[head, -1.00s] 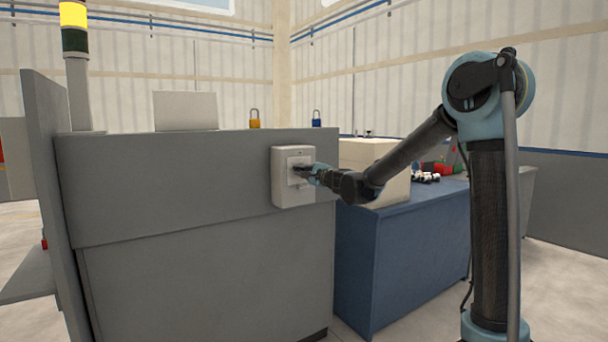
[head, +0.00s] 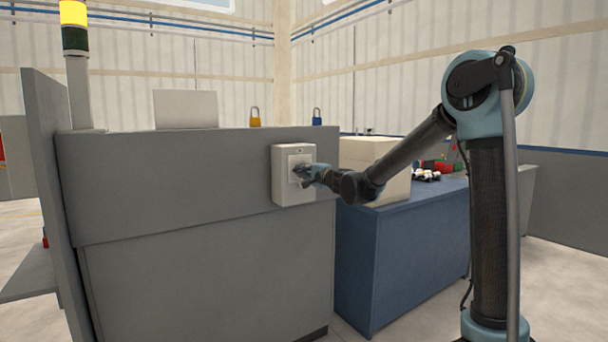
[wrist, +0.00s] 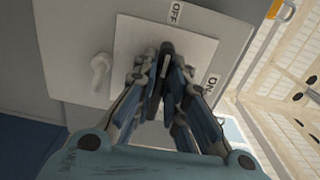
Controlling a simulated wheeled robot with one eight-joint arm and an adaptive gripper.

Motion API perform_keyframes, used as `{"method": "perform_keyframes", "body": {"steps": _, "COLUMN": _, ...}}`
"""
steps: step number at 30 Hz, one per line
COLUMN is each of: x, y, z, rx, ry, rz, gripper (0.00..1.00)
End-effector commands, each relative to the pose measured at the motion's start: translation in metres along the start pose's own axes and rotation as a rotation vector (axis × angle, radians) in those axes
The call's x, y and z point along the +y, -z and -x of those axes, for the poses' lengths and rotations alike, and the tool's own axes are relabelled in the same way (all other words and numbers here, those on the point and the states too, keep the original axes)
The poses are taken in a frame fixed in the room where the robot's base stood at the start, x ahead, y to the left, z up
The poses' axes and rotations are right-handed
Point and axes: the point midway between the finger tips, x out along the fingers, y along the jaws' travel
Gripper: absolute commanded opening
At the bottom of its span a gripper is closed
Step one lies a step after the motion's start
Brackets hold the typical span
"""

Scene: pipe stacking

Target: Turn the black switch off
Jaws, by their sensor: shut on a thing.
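The black switch (wrist: 166,48) is on a pale square plate on the front of a white switch box (head: 281,176). In the wrist view the plate carries an OFF label (wrist: 176,13) at the top and an ON label (wrist: 211,83) at the right. My gripper (wrist: 165,62) is shut on the switch, its fingers closing on it from both sides. The switch appears to point up, nearer the OFF label, but the fingers hide much of it. In the head view my gripper (head: 301,174) is at the box's front.
The box is fixed to a grey cabinet (head: 190,270). A padlock-like white part (wrist: 101,70) is left of the fingers. Yellow (head: 255,117) and blue (head: 317,117) padlocks show above the cabinet. A blue table (head: 405,250) with a cream box (head: 365,155) stands right.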

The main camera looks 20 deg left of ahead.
Motion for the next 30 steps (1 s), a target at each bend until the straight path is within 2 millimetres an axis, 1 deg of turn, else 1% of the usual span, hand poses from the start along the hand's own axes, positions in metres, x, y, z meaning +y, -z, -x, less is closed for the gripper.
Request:
{"method": "perform_keyframes", "body": {"steps": 7, "x": 0.002, "y": -0.001, "z": 0.002, "rx": -0.002, "ry": 0.0, "rz": 0.003, "gripper": 0.0}}
{"method": "perform_keyframes", "body": {"steps": 8, "x": 0.002, "y": -0.001, "z": 0.002, "rx": -0.002, "ry": 0.0, "rz": 0.004, "gripper": 0.19}}
{"method": "perform_keyframes", "body": {"steps": 9, "x": 0.002, "y": -0.001, "z": 0.002, "rx": -0.002, "ry": 0.0, "rz": 0.003, "gripper": 0.28}}
{"method": "perform_keyframes", "body": {"steps": 10, "x": 0.002, "y": -0.001, "z": 0.002, "rx": -0.002, "ry": 0.0, "rz": 0.003, "gripper": 0.31}}
{"method": "perform_keyframes", "body": {"steps": 19, "x": 0.001, "y": -0.001, "z": 0.001, "rx": -0.002, "ry": 0.0, "rz": 0.001, "gripper": 0.31}}
{"method": "perform_keyframes", "body": {"steps": 22, "x": 0.001, "y": -0.001, "z": 0.004, "rx": -0.001, "ry": 0.0, "rz": 0.001, "gripper": 0.31}}
{"method": "perform_keyframes", "body": {"steps": 26, "x": 0.001, "y": -0.001, "z": 0.015, "rx": -0.001, "ry": 0.0, "rz": 0.001, "gripper": 0.31}}
{"method": "perform_keyframes", "body": {"steps": 30, "x": 0.001, "y": -0.001, "z": 0.037, "rx": -0.002, "ry": -0.001, "rz": 0.001, "gripper": 0.31}}
